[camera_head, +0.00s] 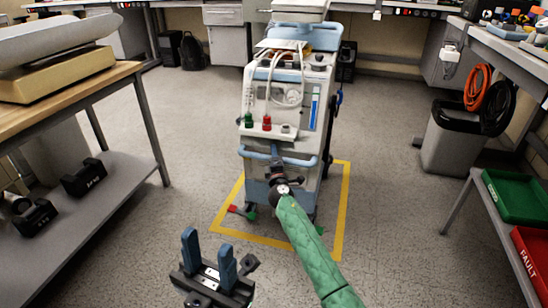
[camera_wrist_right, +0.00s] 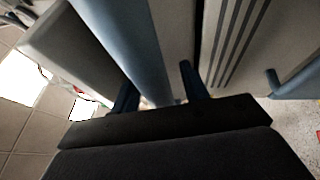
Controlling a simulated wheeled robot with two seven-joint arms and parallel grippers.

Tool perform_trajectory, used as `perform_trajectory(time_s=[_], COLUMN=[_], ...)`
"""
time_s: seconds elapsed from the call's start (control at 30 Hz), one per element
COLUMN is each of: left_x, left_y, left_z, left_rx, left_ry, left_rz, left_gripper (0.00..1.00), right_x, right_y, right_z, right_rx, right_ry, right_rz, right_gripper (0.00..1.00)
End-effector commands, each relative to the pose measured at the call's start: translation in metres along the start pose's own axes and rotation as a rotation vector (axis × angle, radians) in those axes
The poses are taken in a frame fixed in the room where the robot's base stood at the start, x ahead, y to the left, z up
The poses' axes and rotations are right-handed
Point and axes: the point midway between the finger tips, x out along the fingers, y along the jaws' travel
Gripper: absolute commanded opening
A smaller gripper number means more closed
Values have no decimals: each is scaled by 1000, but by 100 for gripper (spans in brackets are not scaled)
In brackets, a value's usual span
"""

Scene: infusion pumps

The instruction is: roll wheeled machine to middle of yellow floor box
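The wheeled machine (camera_head: 290,100) is a tall white and light-blue unit with hoses and red and green knobs. It stands upright over the yellow floor box (camera_head: 343,205). Its front casters are inside the outline, with bare floor between them and the front line. Its rear base and part of the back line are hidden. My right gripper (camera_head: 277,165) is at the blue front handle (camera_head: 245,153). In the right wrist view, my right gripper's fingers (camera_wrist_right: 157,92) close around the blue bar (camera_wrist_right: 120,40). My left gripper (camera_head: 208,262) is open and empty, in front of the box.
A wooden-topped bench (camera_head: 125,75) with a lower shelf stands at left. A grey bin (camera_head: 455,140) and a shelf with green (camera_head: 515,195) and red trays stand at right. Floor around the box is clear.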

Motion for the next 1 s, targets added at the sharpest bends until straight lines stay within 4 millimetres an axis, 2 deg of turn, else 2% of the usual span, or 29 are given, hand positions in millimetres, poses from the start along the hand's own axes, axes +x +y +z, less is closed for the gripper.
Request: perform_trajectory(time_s=[0.27,0.37,0.7,1.0], left_x=[3,6,15,17], left_y=[0,-1,-3,-4], left_z=[0,0,-3,-3], left_rx=[2,1,-9,-12], left_ry=[5,6,18,21], left_rz=[-9,-10,-16,-19], left_gripper=[36,36,36,36], right_x=[-3,-12,-59,-78], right_y=[1,1,0,0], right_z=[0,0,0,0], right_rx=[0,1,0,0], right_ry=[0,0,0,0], right_rz=[0,0,-1,0], right_gripper=[45,45,45,45])
